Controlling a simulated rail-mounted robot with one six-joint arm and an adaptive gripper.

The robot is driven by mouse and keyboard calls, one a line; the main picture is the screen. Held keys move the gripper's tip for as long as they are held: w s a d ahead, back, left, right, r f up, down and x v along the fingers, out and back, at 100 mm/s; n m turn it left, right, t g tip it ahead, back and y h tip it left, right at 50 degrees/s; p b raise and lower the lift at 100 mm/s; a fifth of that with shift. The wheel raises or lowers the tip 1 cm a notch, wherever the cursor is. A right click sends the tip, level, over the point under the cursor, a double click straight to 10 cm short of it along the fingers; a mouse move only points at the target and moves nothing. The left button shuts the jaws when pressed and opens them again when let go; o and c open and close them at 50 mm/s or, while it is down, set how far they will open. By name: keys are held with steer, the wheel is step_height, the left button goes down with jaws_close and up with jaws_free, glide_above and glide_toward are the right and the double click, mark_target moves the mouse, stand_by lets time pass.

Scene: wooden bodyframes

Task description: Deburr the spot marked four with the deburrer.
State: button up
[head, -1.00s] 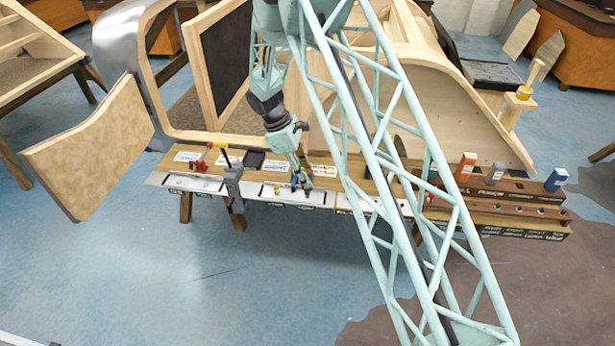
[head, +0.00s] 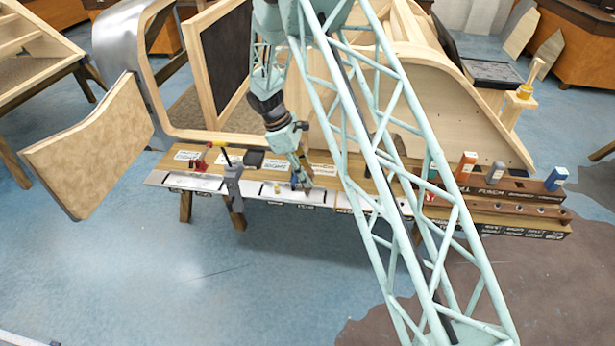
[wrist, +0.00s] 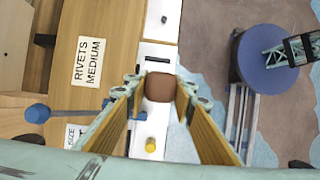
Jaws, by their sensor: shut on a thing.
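My gripper (wrist: 160,88) is shut on a brown handle (wrist: 160,86), seen end-on between the fingertips in the wrist view. I take it for the deburrer; its working end is hidden below. In the head view my gripper (head: 304,184) is low over the front edge of the wooden bench. There a pale strip (head: 200,183) with dark cross marks runs along the edge. The strip (wrist: 160,22) also passes under the held tool in the wrist view. I cannot read a mark four, nor tell whether the tool touches the strip.
A grey clamp (head: 233,185) stands on the strip left of my gripper. A small yellow piece (wrist: 151,146) is on the strip close by. A "RIVETS MEDIUM" label (wrist: 88,62) lies on the bench. A tool rack (head: 500,190) is at right. Floor in front is clear.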

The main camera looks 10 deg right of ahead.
steer(key=shift+f, duration=0.3)
stand_by(0.7)
steer(key=n+t+b, duration=0.1)
steer(key=n+t, duration=0.1)
steer(key=n, duration=0.4)
steer(key=shift+f+b, duration=0.1)
steer(key=shift+b, duration=0.3)
stand_by(0.4)
steer(key=m+g+p, duration=0.1)
steer(key=m+p, duration=0.1)
steer(key=m, duration=0.2)
steer(key=m+g, duration=0.1)
steer(key=m, duration=0.2)
steer(key=m+g+p, duration=0.1)
steer(key=m, duration=0.1)
steer(key=shift+m+y, duration=0.4)
steer(key=shift+r+p, duration=0.8)
steer(key=shift+r, duration=1.05)
stand_by(0.8)
steer(key=shift+r+p, duration=1.05)
steer(key=shift+r, duration=1.4)
